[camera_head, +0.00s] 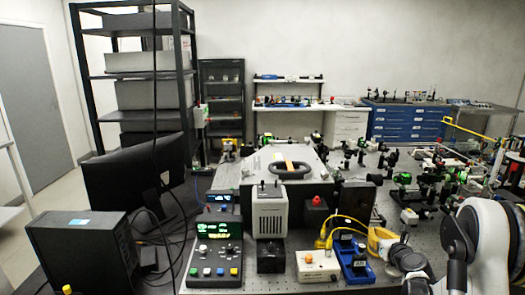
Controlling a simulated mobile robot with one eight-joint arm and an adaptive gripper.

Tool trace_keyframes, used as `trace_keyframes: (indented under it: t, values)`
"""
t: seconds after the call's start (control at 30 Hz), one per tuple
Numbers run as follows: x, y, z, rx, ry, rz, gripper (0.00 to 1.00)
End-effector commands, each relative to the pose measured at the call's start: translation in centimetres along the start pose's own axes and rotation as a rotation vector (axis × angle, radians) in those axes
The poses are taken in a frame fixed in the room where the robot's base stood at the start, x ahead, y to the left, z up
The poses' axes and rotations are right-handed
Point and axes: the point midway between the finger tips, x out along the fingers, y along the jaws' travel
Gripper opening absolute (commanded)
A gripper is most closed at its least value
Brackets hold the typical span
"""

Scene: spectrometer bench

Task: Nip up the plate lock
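I cannot single out the plate lock for certain among the small parts on the bench. A white housing (262,160) with a dark oval handle (291,170) and an orange strip sits at the bench's middle. My white and black arm reaches in from the lower right. What looks like its end, my gripper (408,262), is at the bench's front right, beside a yellow part. Its fingers are not clear, so I cannot tell whether it is open, shut or holding anything.
Yellow cables (328,232) loop there. A monitor (135,180) and black case (82,250) stand left. Optics mounts (405,180) fill the right.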

Motion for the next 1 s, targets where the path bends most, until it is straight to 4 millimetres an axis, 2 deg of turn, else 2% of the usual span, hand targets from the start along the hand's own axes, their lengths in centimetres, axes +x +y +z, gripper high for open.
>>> trace_keyframes:
  t: [1.0]
  values:
    - [0.01,-1.00,-0.10,-0.001,0.000,0.000,0.00]
